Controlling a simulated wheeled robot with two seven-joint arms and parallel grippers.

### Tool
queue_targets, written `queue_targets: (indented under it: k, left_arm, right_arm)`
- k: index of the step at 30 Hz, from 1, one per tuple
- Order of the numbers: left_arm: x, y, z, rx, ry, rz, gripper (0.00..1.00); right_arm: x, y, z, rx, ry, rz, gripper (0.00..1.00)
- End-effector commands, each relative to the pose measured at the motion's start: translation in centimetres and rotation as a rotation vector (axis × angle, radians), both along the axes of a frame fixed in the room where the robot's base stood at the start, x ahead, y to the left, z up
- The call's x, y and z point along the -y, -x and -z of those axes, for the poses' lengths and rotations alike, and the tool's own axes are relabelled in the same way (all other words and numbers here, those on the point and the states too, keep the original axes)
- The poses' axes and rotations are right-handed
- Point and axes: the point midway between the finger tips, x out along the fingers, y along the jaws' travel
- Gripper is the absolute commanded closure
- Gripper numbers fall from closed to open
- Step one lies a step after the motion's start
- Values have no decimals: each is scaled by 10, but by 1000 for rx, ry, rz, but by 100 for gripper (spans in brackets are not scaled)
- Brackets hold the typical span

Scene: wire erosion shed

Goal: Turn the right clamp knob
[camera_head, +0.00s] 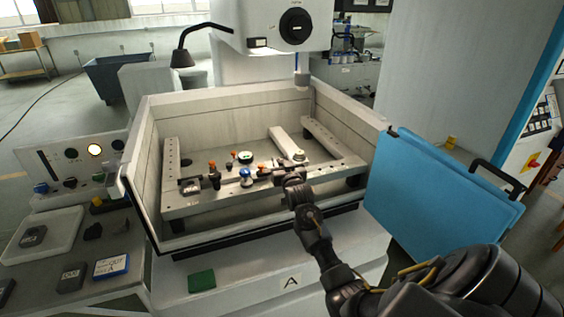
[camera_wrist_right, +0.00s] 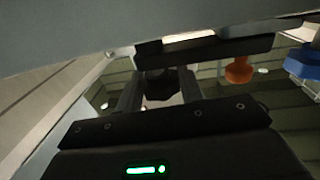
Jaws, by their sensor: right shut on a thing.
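My right gripper (camera_head: 284,168) reaches over the front wall of the machine tank to the right part of the front clamp bar. In the right wrist view, its two dark fingers (camera_wrist_right: 160,92) are shut on a dark, faceted knob (camera_wrist_right: 161,82), which I take to be the right clamp knob. In the head view the gripper largely hides this knob. A similar black knob (camera_head: 214,176) stands upright at the left end of the bar. My left gripper is not in view.
Orange knobs (camera_head: 263,170) and a blue knob (camera_head: 246,177) stand close left of the gripper; the wrist view shows an orange one (camera_wrist_right: 239,70) and a blue one (camera_wrist_right: 302,63). Tank walls (camera_head: 218,237) surround the frame. A blue panel (camera_head: 440,195) stands at the right.

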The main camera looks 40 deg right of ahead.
Motion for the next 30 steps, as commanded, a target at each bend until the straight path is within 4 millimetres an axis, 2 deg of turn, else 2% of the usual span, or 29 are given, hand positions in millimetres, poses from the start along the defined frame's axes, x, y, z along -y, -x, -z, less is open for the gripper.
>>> queue_targets:
  k: [6,15,30]
  left_arm:
    - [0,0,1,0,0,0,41]
    - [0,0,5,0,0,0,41]
    - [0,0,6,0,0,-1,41]
  right_arm:
    - [-3,-2,0,2,-4,182,85]
    - [-2,-2,-1,3,0,360,85]
    - [-1,-1,-2,4,3,446,85]
